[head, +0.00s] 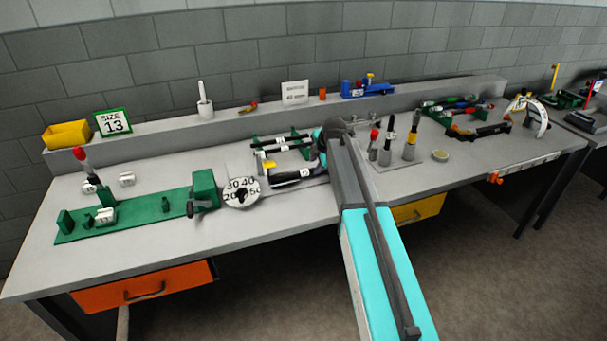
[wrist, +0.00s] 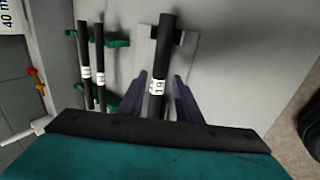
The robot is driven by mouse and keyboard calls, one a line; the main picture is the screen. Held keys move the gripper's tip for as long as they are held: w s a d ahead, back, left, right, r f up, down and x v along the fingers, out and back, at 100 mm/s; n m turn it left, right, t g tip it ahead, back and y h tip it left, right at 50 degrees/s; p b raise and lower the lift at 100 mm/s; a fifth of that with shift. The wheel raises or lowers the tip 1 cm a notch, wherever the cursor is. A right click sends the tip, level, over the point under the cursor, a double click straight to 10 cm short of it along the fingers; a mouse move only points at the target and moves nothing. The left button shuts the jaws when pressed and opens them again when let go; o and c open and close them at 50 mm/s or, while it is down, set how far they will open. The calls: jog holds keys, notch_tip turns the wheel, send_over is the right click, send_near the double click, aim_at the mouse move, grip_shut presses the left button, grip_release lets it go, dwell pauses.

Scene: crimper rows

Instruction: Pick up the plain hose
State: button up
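Several black hoses lie by the green rack left of my arm in the head view. In the wrist view, one thick black hose (wrist: 165,45) with a white label reading 19 rests on a pale holder (wrist: 147,47); no coloured fitting shows on its visible part. It appears to be the front hose (head: 292,182) in the head view. My gripper (wrist: 161,76) is open, with a dark finger on either side of this hose. The hose's near end is hidden behind my gripper. Two thinner labelled hoses (wrist: 84,55) (wrist: 100,60) lie on the green rack (wrist: 110,41) to the left.
A white-numbered dial (head: 242,192) and a green bench fixture (head: 130,215) stand left of the hoses. Upright tools (head: 409,140) stand right of my arm. A raised shelf (head: 225,118) runs along the back. The bench front left is clear.

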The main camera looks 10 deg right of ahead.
aim_at(312, 170)
jog(key=shift+p+x, duration=0.55)
jog(key=shift+x, duration=0.35)
jog(key=shift+p+x, duration=0.5)
jog(key=shift+x, duration=1.2)
grip_shut()
